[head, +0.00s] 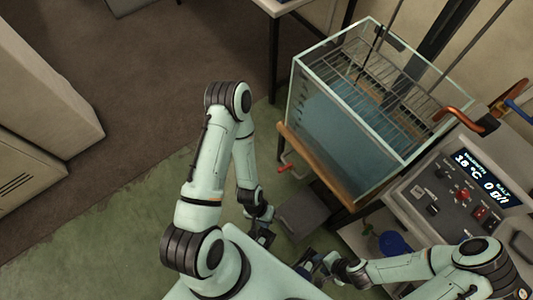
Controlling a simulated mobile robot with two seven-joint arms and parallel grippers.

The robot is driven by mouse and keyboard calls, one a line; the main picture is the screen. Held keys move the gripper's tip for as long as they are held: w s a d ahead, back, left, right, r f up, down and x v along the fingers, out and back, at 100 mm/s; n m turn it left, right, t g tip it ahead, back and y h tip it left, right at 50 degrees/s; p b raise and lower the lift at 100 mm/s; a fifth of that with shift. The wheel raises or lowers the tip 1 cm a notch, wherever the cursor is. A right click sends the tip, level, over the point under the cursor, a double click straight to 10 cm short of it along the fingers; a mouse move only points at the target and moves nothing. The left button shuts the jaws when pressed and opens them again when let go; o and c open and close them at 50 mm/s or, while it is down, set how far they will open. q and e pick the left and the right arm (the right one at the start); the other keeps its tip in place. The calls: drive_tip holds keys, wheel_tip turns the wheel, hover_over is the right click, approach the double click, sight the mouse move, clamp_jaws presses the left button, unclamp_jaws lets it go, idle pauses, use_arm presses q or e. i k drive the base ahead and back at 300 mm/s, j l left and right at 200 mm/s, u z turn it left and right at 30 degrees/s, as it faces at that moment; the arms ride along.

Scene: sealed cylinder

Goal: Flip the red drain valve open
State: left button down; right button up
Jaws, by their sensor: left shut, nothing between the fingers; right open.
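The red drain valve (286,168) is a small red lever at the lower left of the glass water tank (362,118), just under its wooden front rail. My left gripper (265,238) is below the valve in the picture, pointing down, shut and clear of the valve. My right gripper (306,264) is lower and to the right, open, near the bottom edge of the view. It is small and dark here, and I see nothing held in it. Neither gripper touches the valve.
A wooden rail (318,163) runs along the tank's front. A grey box (303,212) stands on the floor below it. A control panel (463,190) with a lit display and a blue round object (393,243) are at the right. The green floor at left is clear.

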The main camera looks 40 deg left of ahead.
sight(281, 169)
drive_tip(key=i+j, duration=0.1)
drive_tip(key=j, duration=0.5)
drive_tip(key=i+j, duration=0.1)
drive_tip(key=j, duration=0.55)
drive_tip(key=i+j, duration=0.1)
drive_tip(key=j, duration=0.5)
